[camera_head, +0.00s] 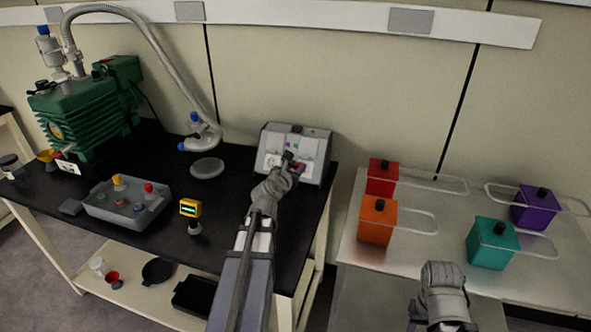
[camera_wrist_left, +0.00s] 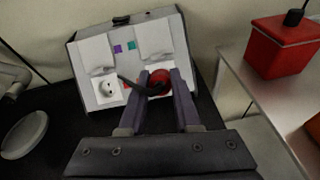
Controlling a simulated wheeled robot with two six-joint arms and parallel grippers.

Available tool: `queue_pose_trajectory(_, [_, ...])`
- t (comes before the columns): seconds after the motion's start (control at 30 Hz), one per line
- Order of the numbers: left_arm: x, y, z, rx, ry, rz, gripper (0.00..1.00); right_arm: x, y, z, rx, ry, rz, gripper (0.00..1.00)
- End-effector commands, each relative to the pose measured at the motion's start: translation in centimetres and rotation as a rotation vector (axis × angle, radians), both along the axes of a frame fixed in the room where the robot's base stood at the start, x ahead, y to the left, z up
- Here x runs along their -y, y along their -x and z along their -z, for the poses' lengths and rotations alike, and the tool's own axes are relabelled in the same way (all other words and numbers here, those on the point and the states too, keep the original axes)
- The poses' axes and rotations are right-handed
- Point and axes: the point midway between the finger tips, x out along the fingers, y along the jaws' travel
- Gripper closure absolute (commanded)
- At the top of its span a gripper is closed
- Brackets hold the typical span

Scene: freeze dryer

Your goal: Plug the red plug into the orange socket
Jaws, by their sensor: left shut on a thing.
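The red plug (camera_wrist_left: 160,82) is between the fingers of my left gripper (camera_wrist_left: 161,76), with a dark cord curving out to the left. My left gripper (camera_head: 290,165) is at the lower right of the grey socket box (camera_head: 317,135), and the plug is in front of the white outlet there. I cannot tell whether the plug is seated. A bare round outlet (camera_wrist_left: 107,89) is at the lower left.
The black bench holds a green pump (camera_head: 88,112), a grey tray (camera_head: 128,214) and a yellow meter (camera_head: 190,208). On the right table stand red (camera_head: 382,178), orange (camera_head: 377,221), teal (camera_head: 491,245) and purple (camera_head: 534,210) boxes with pale loops.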

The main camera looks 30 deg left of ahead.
Motion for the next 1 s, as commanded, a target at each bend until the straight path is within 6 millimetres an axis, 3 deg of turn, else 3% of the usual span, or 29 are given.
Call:
queue_pose_trajectory(0.4, [-0.7,-2.9,2.4,0.000,0.000,0.001,1.00,0.0,0.0,2.4,0.000,0.000,0.000,0.50])
queue_pose_trajectory(1.0, [-0.7,-3.1,2.5,0.000,0.000,0.000,1.00,0.0,0.0,2.5,0.000,0.000,0.000,0.50])
